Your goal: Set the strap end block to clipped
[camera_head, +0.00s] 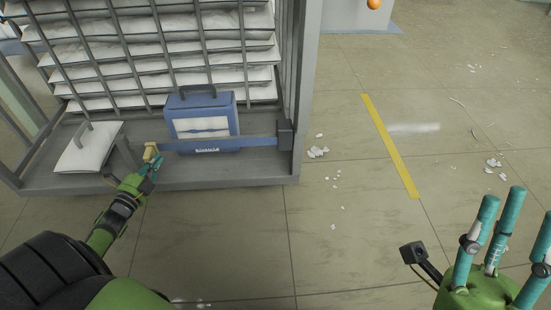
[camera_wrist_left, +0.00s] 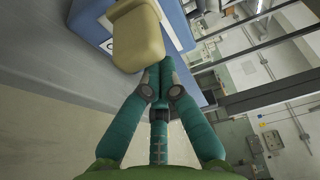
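The strap end block (camera_head: 151,152) is a small yellow block at the left end of the blue strap (camera_head: 250,142), which runs across the front of a blue case (camera_head: 222,108). In the left wrist view the block (camera_wrist_left: 138,36) is large, just past the fingertips. My left gripper (camera_head: 151,166) is right at the block's near side. Its teal fingers (camera_wrist_left: 158,70) are drawn together, with no part of the block visible between them; whether they touch it is unclear. My right gripper (camera_head: 510,205) is open and empty at lower right, fingers spread.
A grey post (camera_head: 285,135) stands at the strap's right end on the grey shelf (camera_head: 235,172). A white, handled item (camera_head: 88,150) lies left of the block. Rack bars rise behind. The floor to the right is open, with a yellow line (camera_head: 390,145) and white scraps.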

